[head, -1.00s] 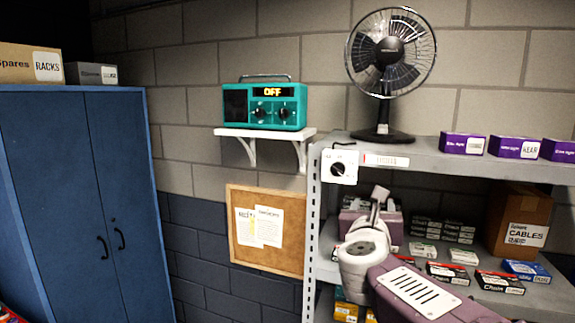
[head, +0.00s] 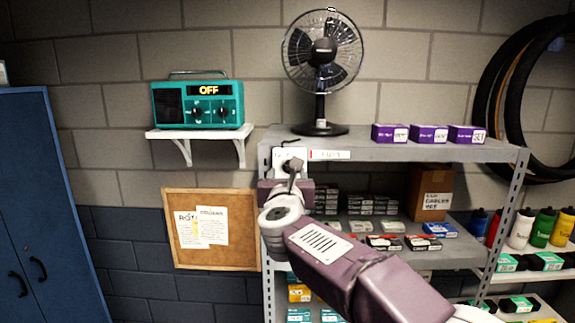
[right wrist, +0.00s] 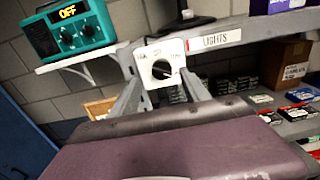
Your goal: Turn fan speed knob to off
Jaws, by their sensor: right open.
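The white control plate (right wrist: 158,62) with a dark round knob (right wrist: 161,69) is on the front corner post of the grey shelf unit, below the top shelf. Its small markings are too blurred to read. In the head view my right gripper covers much of the plate (head: 283,155). My right gripper (right wrist: 163,77) is open, its two grey fingers pointing at the plate with the knob between them in the picture. Contact cannot be told. It also shows in the head view (head: 293,166). The black fan (head: 322,52) stands upright on the top shelf. My left gripper is out of view.
A teal radio (head: 198,104) reading OFF sits on a white wall shelf (head: 190,134) to the left. Purple boxes (head: 428,134) stand on the top shelf. Small boxes and a carton (head: 430,192) fill the shelf below. A corkboard (head: 212,252) hangs at the left.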

